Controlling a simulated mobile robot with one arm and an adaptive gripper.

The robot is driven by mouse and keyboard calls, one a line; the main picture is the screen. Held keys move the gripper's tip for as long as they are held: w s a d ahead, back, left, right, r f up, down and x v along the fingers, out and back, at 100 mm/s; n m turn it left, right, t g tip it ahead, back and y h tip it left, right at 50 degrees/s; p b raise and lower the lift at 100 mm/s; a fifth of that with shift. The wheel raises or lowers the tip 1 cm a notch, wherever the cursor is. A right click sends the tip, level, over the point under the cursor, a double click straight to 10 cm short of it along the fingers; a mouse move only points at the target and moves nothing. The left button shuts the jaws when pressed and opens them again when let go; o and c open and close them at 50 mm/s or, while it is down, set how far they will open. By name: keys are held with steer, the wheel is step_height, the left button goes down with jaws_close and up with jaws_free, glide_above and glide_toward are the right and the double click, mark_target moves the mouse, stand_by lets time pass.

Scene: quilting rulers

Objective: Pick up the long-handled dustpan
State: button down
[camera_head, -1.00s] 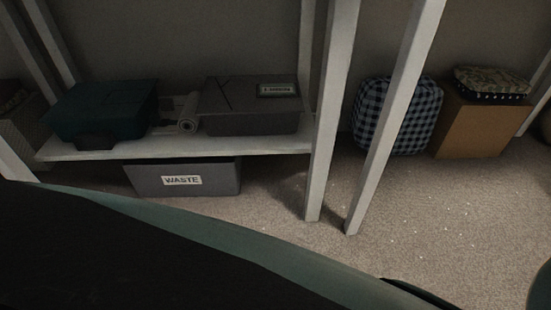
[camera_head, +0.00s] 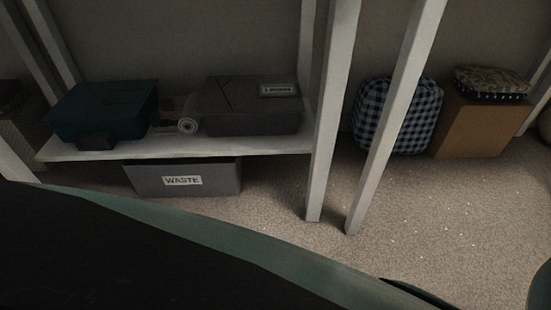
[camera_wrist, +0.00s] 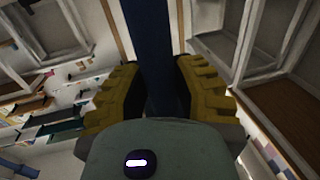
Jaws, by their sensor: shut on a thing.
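In the wrist view, a dark blue bar (camera_wrist: 151,45), which looks like the handle of the long-handled dustpan, runs from the top edge down between my fingers. My gripper (camera_wrist: 160,88) has a yellow ridged finger on each side of the bar and is shut on it. The pan end is not visible, and the lower part of the bar is hidden behind my gripper's body. Neither my gripper nor the dustpan can be made out in the head view.
A low white shelf (camera_head: 190,147) holds a teal case (camera_head: 105,108), a rolled item (camera_head: 187,125) and a dark grey box (camera_head: 250,115). A grey WASTE bin (camera_head: 215,183) stands below. White posts (camera_head: 390,120) rise at the shelf's right.

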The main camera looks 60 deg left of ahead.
steer(key=shift+w+r+p, duration=0.1)
steer(key=shift+r+p, duration=1.85)
steer(key=shift+r, duration=0.05)
steer(key=s+a+r+p, duration=0.1)
steer(key=s+a+p, duration=0.5)
steer(key=s+a, duration=0.5)
steer(key=shift+s, duration=0.3)
steer(key=shift+p, duration=0.3)
